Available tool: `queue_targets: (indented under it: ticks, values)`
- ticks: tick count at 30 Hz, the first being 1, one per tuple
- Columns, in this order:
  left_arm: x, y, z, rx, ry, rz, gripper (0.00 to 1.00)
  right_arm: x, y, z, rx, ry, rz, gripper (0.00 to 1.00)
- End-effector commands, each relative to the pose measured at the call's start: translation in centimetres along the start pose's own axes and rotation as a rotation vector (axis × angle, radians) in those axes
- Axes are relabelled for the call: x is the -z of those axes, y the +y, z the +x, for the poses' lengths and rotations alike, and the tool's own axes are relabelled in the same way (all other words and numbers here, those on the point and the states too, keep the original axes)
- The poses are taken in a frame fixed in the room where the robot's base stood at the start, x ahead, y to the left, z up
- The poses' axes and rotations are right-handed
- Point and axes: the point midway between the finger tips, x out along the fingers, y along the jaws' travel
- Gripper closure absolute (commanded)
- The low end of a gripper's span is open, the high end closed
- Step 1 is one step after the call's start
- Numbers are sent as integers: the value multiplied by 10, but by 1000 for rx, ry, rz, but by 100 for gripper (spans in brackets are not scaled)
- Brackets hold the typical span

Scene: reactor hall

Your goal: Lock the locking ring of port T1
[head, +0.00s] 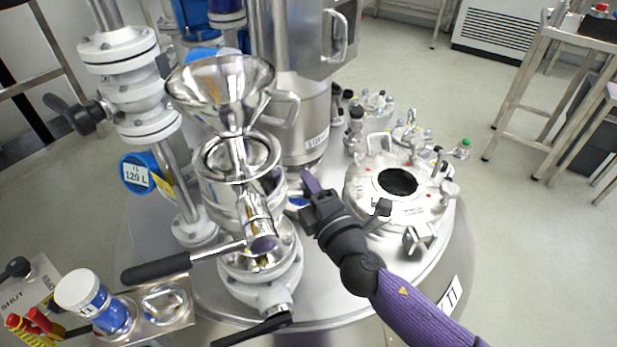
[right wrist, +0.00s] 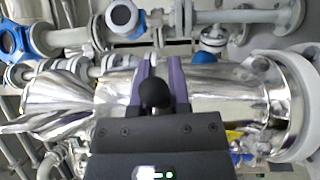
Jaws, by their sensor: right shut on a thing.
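My right gripper (head: 309,180) comes in from the lower right, its purple fingers beside the steel port assembly. In the right wrist view, its two fingers (right wrist: 160,78) are shut around a black ball knob (right wrist: 156,94), with shiny steel cylinders behind. The knob is hidden in the head view. The port assembly has a steel funnel (head: 222,88) on top and a pale flanged base (head: 262,290) on the vessel lid. I cannot clearly tell the locking ring from the other steel bands, nor whether it is locked. My left gripper is not in view.
A long black handle (head: 157,268) sticks out left of the port, and a black lever (head: 252,329) lies low in front. A round manway cover (head: 372,212) with fittings is to the right. A blue-white container (head: 98,300) stands at lower left. Open floor lies farther right.

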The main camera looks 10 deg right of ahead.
Motion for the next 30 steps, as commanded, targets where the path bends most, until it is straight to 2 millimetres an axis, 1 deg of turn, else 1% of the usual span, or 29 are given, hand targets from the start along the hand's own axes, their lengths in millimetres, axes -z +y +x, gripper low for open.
queue_targets:
  ticks: [4,11,15,20,30]
  values:
    - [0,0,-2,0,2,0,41,5,0,-11,6,-102,1,100]
    - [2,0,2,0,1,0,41,13,-1,-24,12,-251,-9,100]
    - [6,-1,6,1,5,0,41,17,-1,-30,14,-318,-15,100]
    - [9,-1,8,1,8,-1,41,20,0,-34,15,-367,-19,100]
    - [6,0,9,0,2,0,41,21,1,-36,15,-395,-23,100]
